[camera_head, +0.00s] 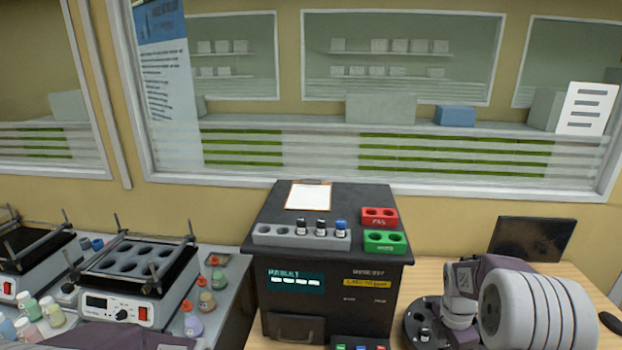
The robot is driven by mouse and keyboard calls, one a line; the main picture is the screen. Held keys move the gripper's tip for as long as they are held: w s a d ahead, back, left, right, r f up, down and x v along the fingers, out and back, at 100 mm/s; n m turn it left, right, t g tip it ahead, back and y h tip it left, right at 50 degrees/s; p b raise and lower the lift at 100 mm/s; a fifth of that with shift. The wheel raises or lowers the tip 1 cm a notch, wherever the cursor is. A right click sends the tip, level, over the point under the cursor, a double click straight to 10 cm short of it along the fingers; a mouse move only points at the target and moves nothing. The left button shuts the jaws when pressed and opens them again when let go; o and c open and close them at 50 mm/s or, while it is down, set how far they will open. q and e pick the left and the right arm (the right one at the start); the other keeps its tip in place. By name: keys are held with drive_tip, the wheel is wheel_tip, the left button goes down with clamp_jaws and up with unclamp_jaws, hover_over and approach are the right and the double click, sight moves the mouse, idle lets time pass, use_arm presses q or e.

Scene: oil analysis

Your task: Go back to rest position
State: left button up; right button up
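Part of my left arm, a dark sleeve, shows at the bottom left edge. Its gripper is not in view. My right arm comes in at the lower right as a large pale ribbed joint with a purple-grey link and smaller white joints. No fingertips of it can be made out. A black analyzer machine (340,230) stands in the middle. On its top are a grey rack (270,234) with several capped vials (321,227), a red holder (379,217), a green holder (385,243) and a clipboard (308,196).
At left, a heated shaker (128,283) stands on a grey bench with colored bottles (207,301) beside it. A second similar device (25,262) is at far left. At right, a dark round carousel (421,318) sits beside my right arm, with a monitor (533,241) behind.

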drive_tip(key=s+a+r, duration=0.3)
drive_tip(key=a, duration=0.7)
use_arm(q)
drive_tip(key=shift+w, duration=0.45)
use_arm(e)
drive_tip(key=s+a+f+m, duration=0.1)
drive_tip(key=s+a+m, duration=0.1)
drive_tip(key=s+m, duration=0.3)
drive_tip(key=s+a+f+m+y, duration=0.1)
drive_tip(key=s+m, duration=0.4)
drive_tip(key=m, duration=0.9)
drive_tip(key=shift+a+f+m+t+y, duration=0.3)
drive_tip(key=shift+a+f+t, duration=0.1)
drive_tip(key=shift+a+f, duration=0.45)
